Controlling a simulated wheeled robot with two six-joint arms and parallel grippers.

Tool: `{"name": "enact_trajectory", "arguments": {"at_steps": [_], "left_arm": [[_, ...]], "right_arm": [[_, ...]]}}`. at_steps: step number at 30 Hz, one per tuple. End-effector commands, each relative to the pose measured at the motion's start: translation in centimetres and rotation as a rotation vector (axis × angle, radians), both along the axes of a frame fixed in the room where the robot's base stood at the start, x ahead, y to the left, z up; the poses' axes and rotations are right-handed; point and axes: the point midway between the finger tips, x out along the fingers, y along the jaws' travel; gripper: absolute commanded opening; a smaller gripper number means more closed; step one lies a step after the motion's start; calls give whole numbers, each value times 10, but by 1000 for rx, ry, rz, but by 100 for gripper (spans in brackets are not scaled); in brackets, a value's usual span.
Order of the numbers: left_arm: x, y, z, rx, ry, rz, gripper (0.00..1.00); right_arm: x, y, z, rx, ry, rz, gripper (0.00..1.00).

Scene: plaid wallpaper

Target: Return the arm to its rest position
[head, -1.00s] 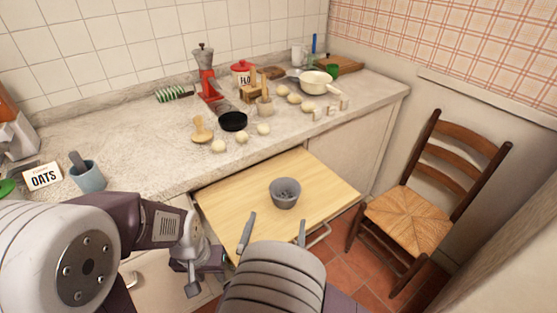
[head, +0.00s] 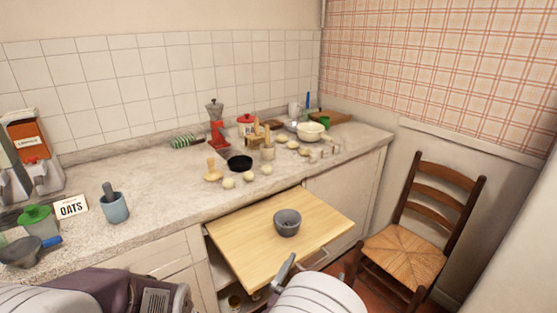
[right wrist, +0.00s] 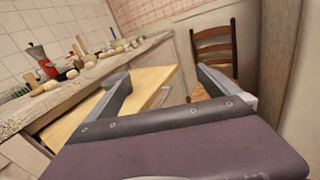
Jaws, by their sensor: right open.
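My right gripper (right wrist: 160,85) is open and empty in the right wrist view, its two fingers spread wide. In the head view only one finger of the right gripper (head: 284,270) clearly shows, at the bottom, in front of the pull-out wooden board. A grey bowl (head: 287,222) stands upright on the board (head: 245,243), apart from the gripper, with something dark inside that is too small to tell. My left arm (head: 105,294) shows at the bottom left of the head view; its gripper is out of view.
The counter (head: 165,212) holds a blue-grey mortar (head: 114,209), an oats card (head: 71,207), a black dish (head: 240,162), a red-based grinder (head: 217,130) and a white pan (head: 311,131). A wooden chair (head: 405,252) stands right of the board.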

Motion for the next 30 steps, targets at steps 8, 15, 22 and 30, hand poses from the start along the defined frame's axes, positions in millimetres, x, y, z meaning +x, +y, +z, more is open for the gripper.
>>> {"name": "enact_trajectory", "arguments": {"at_steps": [8, 15, 22, 30], "left_arm": [[-1, 0, 0, 0, 0, 0, 36], [0, 0, 0, 0, 0, 0, 36], [-1, 0, 0, 0, 1, 0, 36], [-1, 0, 3, 0, 1, 0, 36]], "right_arm": [[-14, -136, 13, 145, -11, -462, 100], [-143, -248, -43, 629, 11, -1228, 100], [-196, -182, -113, 1381, -148, -1758, 100], [-116, -97, -128, 2095, -416, -1843, 100]]}}
